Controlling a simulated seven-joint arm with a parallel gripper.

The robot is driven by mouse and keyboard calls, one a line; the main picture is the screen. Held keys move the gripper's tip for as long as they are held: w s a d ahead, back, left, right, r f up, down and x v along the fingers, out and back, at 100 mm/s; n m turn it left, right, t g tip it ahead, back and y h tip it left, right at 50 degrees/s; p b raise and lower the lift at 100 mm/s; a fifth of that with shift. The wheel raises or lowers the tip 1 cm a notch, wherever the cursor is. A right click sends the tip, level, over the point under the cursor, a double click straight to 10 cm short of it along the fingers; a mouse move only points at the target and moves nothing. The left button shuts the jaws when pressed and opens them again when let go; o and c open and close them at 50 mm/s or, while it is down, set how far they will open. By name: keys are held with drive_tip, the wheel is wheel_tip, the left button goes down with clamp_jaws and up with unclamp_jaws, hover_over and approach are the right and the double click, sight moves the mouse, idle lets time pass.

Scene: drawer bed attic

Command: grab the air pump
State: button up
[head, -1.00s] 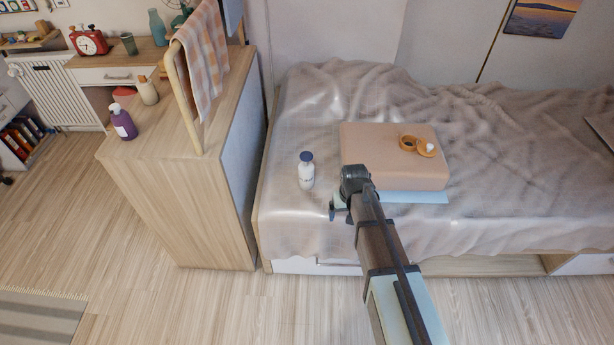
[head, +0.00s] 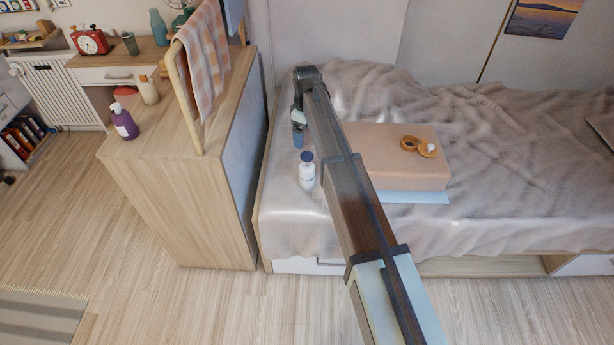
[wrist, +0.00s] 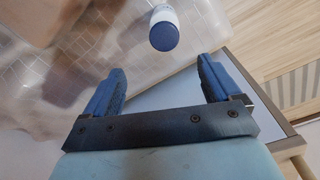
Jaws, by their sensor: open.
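No object in view is clearly an air pump. A white bottle with a dark blue cap (head: 307,172) stands upright on the near left part of the bed. It also shows in the wrist view (wrist: 163,30), beyond the fingertips and roughly between them. My gripper (head: 298,138) is above the left side of the bed, farther back than the bottle. In the wrist view my gripper (wrist: 160,80) has its two blue fingers wide apart with nothing between them. My arm hides part of the bed and of the pink box.
A pink box (head: 385,170) with an orange tape roll (head: 409,143) and a small round orange-and-white item (head: 426,151) lies right of my arm. A wooden cabinet (head: 185,210) left of the bed carries a purple pump bottle (head: 124,121) and a towel rail. The bed's right side is mostly clear.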

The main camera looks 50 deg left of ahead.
drive_tip(key=n, duration=0.3)
drive_tip(key=shift+s+d, duration=0.25)
drive_tip(key=shift+d, duration=0.15)
hover_over(307, 166)
wheel_tip(307, 166, down, 9)
drive_tip(key=shift+a+r, duration=0.1)
drive_tip(key=shift+r, duration=0.05)
drive_tip(key=shift+f, duration=2.6)
drive_tip(key=c, duration=1.6)
drive_tip(key=shift+o, duration=0.2)
